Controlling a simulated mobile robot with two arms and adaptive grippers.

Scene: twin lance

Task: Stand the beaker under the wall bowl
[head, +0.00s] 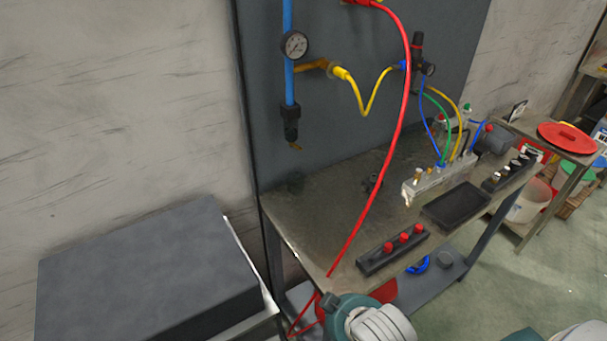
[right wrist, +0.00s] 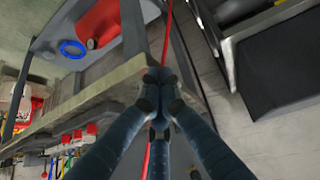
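The wall bowl appears to be the small dark bowl (head: 290,122) at the lower end of the blue wall pipe. It has a brass drain below it, above the bench's back left corner. A dark round patch lies on the bench under it; I cannot tell whether it is an object or a shadow. I cannot make out a beaker in either view. In the right wrist view, my right gripper (right wrist: 159,84) has its fingertips together, with no beaker between them. The red hose passes behind it. My left gripper is not in view.
The metal bench (head: 315,215) holds a red-knobbed block (head: 393,250), a black tray (head: 456,206) and a valve manifold (head: 437,177). A red hose (head: 385,165) hangs across its front. A dark slab (head: 145,275) stands at left. The bench's left top is mostly clear.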

